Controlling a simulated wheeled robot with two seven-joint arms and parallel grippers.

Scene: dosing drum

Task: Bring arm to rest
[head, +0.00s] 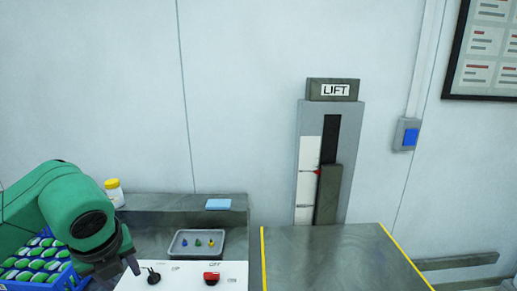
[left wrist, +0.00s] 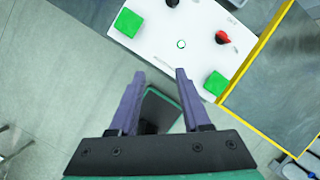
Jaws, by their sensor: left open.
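My green left arm comes in from the left in the head view. My left gripper (head: 121,268) hangs low at the left edge of a white control panel (head: 185,283). In the left wrist view its two purple fingers (left wrist: 160,75) are apart with nothing between them. The panel (left wrist: 165,35) lies beyond the fingertips and carries a black knob (head: 153,276), a red knob (head: 212,277), two green squares and a small green ring (left wrist: 181,44). My gripper looks clear of the knobs. My right gripper is not in view.
A blue crate (head: 62,281) of green-and-white items stands at the left, partly behind my arm. A tray (head: 195,243) with small coloured pieces, a yellow-capped jar (head: 114,192) and a light-blue block (head: 218,204) sit behind the panel. A yellow-edged grey surface (head: 335,258) is bare. A LIFT gauge (head: 303,125) stands behind.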

